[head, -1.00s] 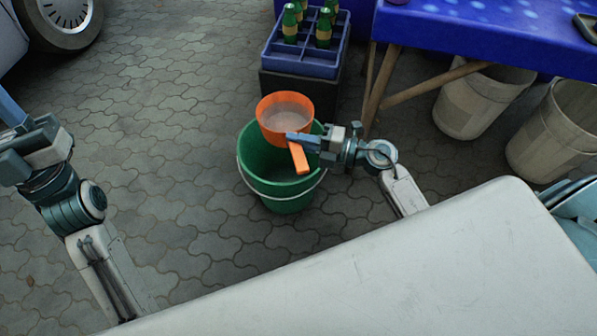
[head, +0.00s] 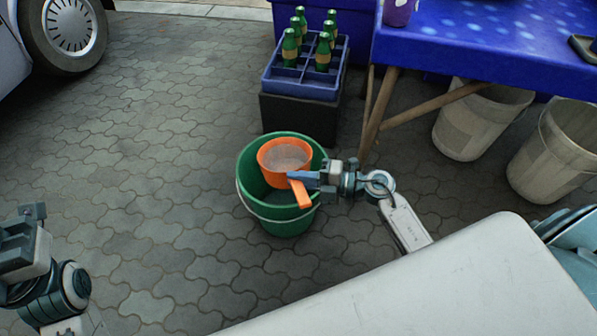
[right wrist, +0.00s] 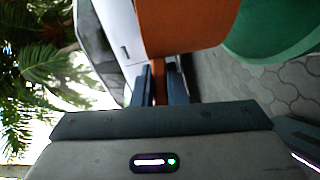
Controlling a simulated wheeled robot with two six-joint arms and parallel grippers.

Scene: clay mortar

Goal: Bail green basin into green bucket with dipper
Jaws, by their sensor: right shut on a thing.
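The orange dipper (head: 270,170) holds greyish-brown liquid and looks about level. It is over the mouth of the green bucket (head: 283,219), within its rim as the head view shows it; how deep it sits is hard to tell. My right gripper (head: 303,180) is shut on the dipper's handle, at the bucket's right side. In the right wrist view the dipper (right wrist: 185,25) is above the fingers, with the bucket (right wrist: 265,40) to its right. My left gripper (head: 22,240) is at the left edge, its fingers unclear. The green basin is not in view.
A blue crate (head: 294,84) with green bottles stands on a dark box behind the bucket. A blue-covered table (head: 490,40) and two pale bins (head: 484,119) are at right. A white surface (head: 440,290) fills the front. Paving left of the bucket is clear.

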